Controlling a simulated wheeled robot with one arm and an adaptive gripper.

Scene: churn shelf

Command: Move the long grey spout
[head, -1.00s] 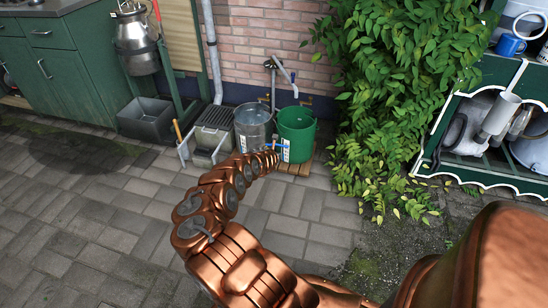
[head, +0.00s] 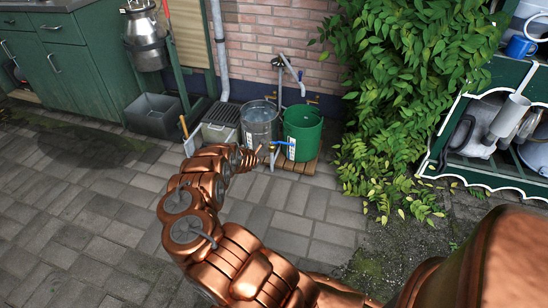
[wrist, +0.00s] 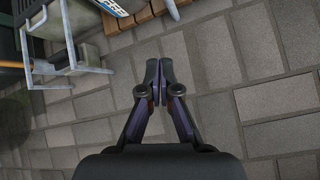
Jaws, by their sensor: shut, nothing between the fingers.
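The long grey spout (head: 290,68) is on the brick wall above the buckets, slanting down to the right from its tap. It shows only in the head view. Its lower end hangs above the green bucket (head: 302,132). My gripper (wrist: 159,70) is shut and empty in the wrist view, over the paving. In the head view my arm reaches toward the front of the buckets, low and well below the spout. The fingers are too small to make out there.
A metal bucket (head: 258,124) stands left of the green one, on a wooden pallet (head: 300,165). A metal rack (wrist: 58,42) lies left of my gripper. A grey tub (head: 153,115) is farther left. Leafy ivy (head: 395,100) hangs at the right. The paving in front is clear.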

